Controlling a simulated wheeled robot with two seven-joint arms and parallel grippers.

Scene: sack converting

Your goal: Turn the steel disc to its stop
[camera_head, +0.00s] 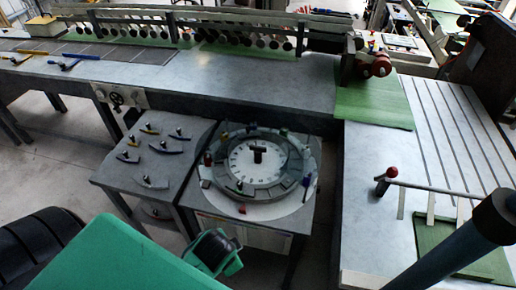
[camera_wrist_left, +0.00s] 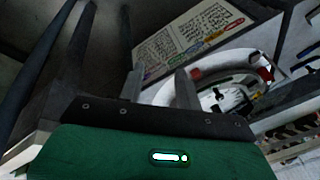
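A round dial assembly (camera_head: 243,166) sits on a small grey table in the head view. It has a pale face with marks, a black T-shaped handle at its middle and a grey ring of blocks around it; I cannot tell which part is the steel disc. In the left wrist view part of the round assembly (camera_wrist_left: 240,80) shows beyond my fingers. My left gripper (camera_wrist_left: 159,75) has two separate fingers with nothing visible between them. It is apart from the assembly, on its near side. In the head view my left wrist (camera_head: 213,252) hides the fingers. My right gripper is not seen.
A grey side table (camera_head: 130,180) holds several small handled tools. A printed sheet (camera_wrist_left: 190,35) shows in the left wrist view. A long grey bench (camera_head: 240,95) runs behind. At right, a bar with a red knob (camera_head: 391,172) stands over a pale worktop (camera_head: 365,235).

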